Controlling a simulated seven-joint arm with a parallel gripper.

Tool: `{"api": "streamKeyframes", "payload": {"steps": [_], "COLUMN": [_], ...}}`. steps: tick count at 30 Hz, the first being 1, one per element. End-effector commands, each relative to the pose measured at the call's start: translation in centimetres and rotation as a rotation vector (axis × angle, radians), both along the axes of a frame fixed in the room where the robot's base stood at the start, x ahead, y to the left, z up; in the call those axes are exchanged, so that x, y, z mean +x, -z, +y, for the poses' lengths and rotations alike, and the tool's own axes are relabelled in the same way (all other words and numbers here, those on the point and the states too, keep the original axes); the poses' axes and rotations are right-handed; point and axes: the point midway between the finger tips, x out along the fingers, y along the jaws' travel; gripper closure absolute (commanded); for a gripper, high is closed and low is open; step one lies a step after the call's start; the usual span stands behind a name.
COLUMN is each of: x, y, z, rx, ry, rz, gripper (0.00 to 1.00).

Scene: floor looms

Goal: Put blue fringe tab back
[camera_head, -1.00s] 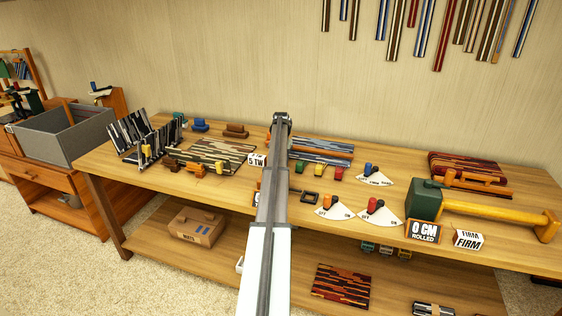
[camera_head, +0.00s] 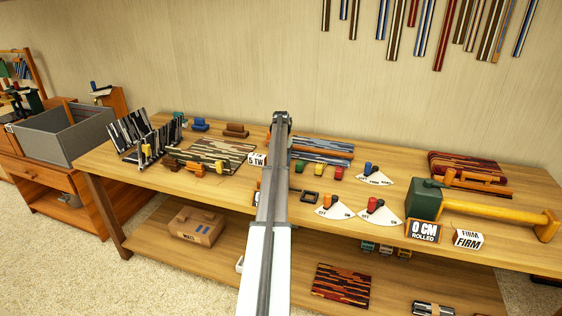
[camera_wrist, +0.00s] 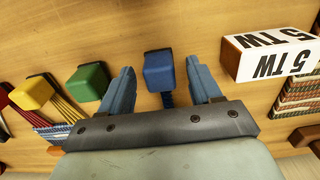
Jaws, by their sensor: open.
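The blue tab (camera_wrist: 158,72) is a small block with a dark blue strip below it, lying at the tabletop in the wrist view. My gripper (camera_wrist: 160,84) is open, with one finger on each side of the blue tab and a visible gap on both sides. In the head view my own arm hides the gripper and this tab. A green tab (camera_wrist: 88,82) is just left of my left finger, followed by a yellow tab (camera_wrist: 32,92) and a red tab (camera_wrist: 3,98) with coloured fringe strands. The head view also shows the green tab (camera_head: 299,166).
A "5 TW" sign block (camera_wrist: 268,52) stands close to the right of my gripper. A striped woven mat (camera_head: 325,148) lies behind the row of tabs.

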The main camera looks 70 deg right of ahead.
Motion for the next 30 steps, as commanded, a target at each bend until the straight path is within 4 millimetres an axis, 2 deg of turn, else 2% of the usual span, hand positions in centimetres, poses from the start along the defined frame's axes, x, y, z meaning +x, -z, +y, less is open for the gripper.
{"api": "streamKeyframes", "payload": {"steps": [18,24,30], "x": [0.0,0.0,0.0], "y": [-10.0,-11.5,-11.9], "z": [-0.1,0.0,0.0], "rx": [-0.001,-0.001,0.000], "ry": [0.000,0.000,0.000], "rz": [0.000,0.000,0.000], "gripper": [0.37,0.37,0.37]}}
